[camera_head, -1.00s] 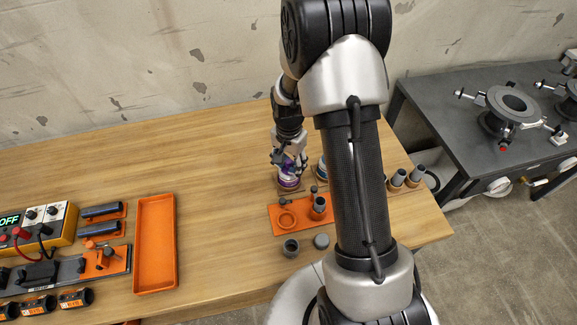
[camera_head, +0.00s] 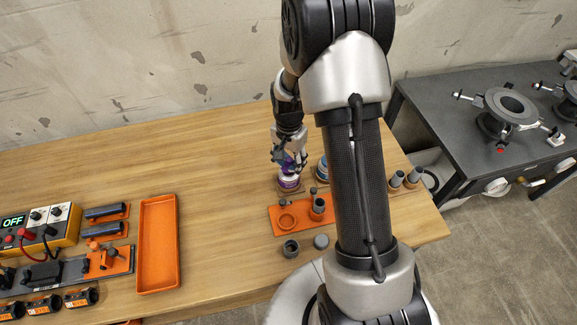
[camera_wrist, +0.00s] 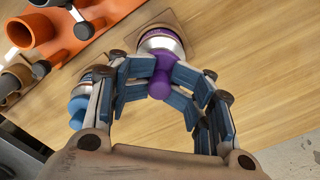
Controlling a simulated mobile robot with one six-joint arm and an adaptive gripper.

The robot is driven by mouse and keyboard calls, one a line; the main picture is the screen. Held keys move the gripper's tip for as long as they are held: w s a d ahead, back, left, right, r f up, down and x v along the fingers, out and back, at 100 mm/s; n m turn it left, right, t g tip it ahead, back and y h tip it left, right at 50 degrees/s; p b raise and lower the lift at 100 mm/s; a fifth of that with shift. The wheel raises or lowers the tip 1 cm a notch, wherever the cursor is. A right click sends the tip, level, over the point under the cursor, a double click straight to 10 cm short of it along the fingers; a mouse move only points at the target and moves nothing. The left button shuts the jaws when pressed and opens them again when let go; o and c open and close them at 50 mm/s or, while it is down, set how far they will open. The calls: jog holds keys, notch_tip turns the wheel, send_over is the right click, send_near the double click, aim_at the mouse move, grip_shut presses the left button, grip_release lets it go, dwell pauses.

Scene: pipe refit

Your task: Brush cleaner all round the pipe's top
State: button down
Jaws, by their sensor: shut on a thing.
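My gripper (camera_head: 288,163) is shut on the purple cap (camera_wrist: 161,76) of a silver can with a purple band (camera_head: 289,184). In the wrist view the cap stands between the fingers, in front of the can (camera_wrist: 163,41). I cannot tell whether the cap is clear of the can. A short grey pipe piece (camera_head: 318,207) stands upright on an orange holder (camera_head: 296,229), nearer the robot than the can. No brush shows below the cap. A blue-topped can (camera_head: 322,168) stands right of the purple one, partly behind my arm; it also shows in the wrist view (camera_wrist: 80,108).
A grey socket (camera_head: 290,249) and a grey disc (camera_head: 321,241) lie before the orange holder. An empty orange tray (camera_head: 158,283) lies left. Grey-topped fittings (camera_head: 396,179) stand right of my arm. The middle and back left of the wooden table are clear.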

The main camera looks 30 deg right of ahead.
jog(key=shift+r+p, duration=2)
jog(key=shift+r, duration=0.95)
jog(key=shift+r+p, duration=0.8)
jog(key=shift+r, duration=0.25)
jog(key=s+d+r+y, duration=0.1)
jog(key=s+d+r, duration=0.15)
jog(key=s, duration=0.45)
jog(key=s+d+r, duration=0.1)
jog(key=s+d, duration=0.3)
jog(key=s, duration=0.4)
jog(key=shift+g, duration=0.3)
jog(key=f+b, duration=0.4)
jog(key=f, duration=0.1)
jog(key=shift+w+a+f, duration=0.1)
jog(key=shift+w+a, duration=0.1)
jog(key=shift+a, duration=0.1)
